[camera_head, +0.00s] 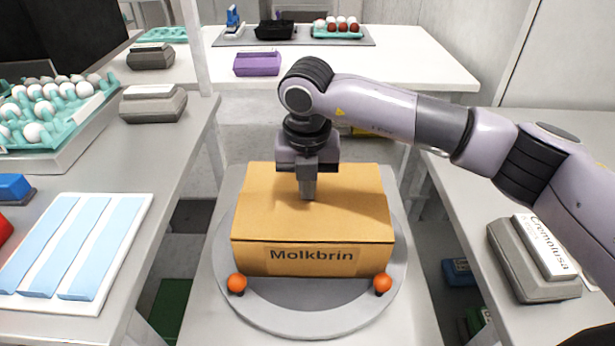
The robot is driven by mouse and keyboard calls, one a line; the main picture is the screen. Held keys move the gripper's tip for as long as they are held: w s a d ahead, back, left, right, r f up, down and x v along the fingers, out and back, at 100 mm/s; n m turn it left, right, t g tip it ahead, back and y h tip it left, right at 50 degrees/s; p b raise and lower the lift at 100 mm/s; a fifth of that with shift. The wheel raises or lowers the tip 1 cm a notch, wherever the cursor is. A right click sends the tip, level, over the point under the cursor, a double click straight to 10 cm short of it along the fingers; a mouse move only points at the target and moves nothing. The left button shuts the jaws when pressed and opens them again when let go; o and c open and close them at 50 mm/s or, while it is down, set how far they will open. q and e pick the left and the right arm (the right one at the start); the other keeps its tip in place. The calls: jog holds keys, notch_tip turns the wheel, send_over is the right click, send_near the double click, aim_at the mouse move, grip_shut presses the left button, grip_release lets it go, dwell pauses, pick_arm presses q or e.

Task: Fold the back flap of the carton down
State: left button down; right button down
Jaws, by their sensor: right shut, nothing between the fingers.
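I cannot tell whether the back flap lies fully flat, since my right gripper and wrist hide part of the back edge. My right gripper (307,195) points straight down over the middle of the carton's top, with its fingers shut and nothing between them. The fingertips are at or just above the cardboard; I cannot tell if they touch. My left gripper is not in view.
Two orange balls (236,284) (382,284) sit at the plate's front edge. Left are a teal egg tray (82,112) and a white board with blue strips (150,205). A grey device (520,275) stands right.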

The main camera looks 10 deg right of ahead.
jog(key=shift+w+f+b, duration=0.1)
jog(key=shift+f+b, duration=0.7)
jog(key=shift+f, duration=0.25)
jog(key=shift+d+f, duration=0.1)
jog(key=shift+w+r+p, duration=0.15)
jog(key=shift+r+p, duration=0.15)
jog(key=shift+r, duration=0.5)
